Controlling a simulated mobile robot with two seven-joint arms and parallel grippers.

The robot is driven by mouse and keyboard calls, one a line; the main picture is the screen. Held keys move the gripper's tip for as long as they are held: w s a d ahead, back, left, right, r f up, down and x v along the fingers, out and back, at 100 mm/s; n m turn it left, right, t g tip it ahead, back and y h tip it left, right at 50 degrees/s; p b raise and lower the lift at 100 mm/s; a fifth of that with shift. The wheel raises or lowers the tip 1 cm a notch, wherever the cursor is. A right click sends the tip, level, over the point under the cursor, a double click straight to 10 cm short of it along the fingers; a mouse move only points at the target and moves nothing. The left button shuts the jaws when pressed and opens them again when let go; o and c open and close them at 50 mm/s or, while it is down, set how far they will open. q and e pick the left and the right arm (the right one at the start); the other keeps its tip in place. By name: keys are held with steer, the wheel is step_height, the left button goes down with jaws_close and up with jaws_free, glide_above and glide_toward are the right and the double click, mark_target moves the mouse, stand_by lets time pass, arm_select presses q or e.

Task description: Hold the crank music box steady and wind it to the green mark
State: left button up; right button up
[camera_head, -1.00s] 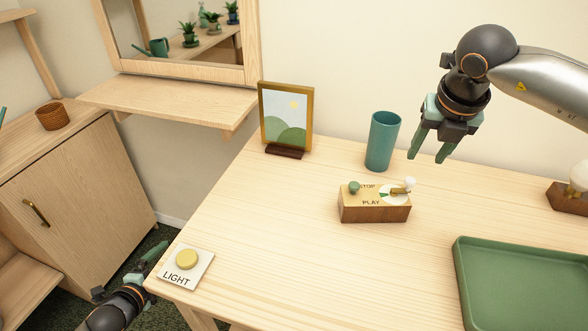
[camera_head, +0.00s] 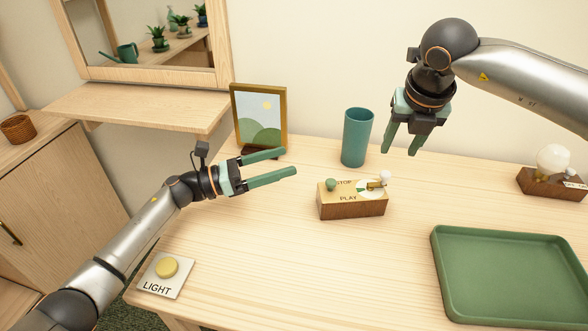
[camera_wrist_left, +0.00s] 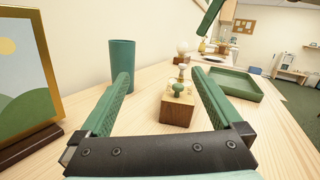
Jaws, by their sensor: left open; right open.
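The crank music box (camera_head: 352,205) is a small wooden block on the table, with STOP and PLAY printed on top. A green knob (camera_head: 330,184) sits at its left end. A crank with a white knob (camera_head: 384,175) stands over a white dial with a green part at its right end. In the left wrist view the box (camera_wrist_left: 176,113) lies ahead, between the fingers. My left gripper (camera_head: 292,163) is open and empty, left of the box and apart from it. My right gripper (camera_head: 401,152) is open, pointing down above and behind the box's right end.
A teal cup (camera_head: 356,138) stands behind the box, and a framed picture (camera_head: 259,118) stands behind my left gripper. A green tray (camera_head: 510,317) lies at front right. A wooden-based lamp-like object (camera_head: 552,181) is at far right. A LIGHT button plate (camera_head: 166,274) is near the left edge.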

arm_select(q)
steer(key=s+d+m+g, duration=0.2)
steer(key=d+m+g, duration=0.1)
steer(key=m, duration=0.1)
glide_toward(319, 196)
steer(key=shift+g, duration=0.4)
steer(key=d, duration=0.1)
steer(key=w+d, duration=0.1)
steer(key=d, duration=0.1)
steer(key=d+r, duration=0.1)
steer(key=shift+w+d, duration=0.15)
steer(key=shift+d, duration=0.05)
steer(key=d, duration=0.5)
steer(key=w+d, duration=0.1)
steer(key=d, duration=0.1)
steer(key=shift+w+d+f, duration=0.1)
steer(key=shift+d+f, duration=0.1)
steer(key=shift+c, duration=0.2)
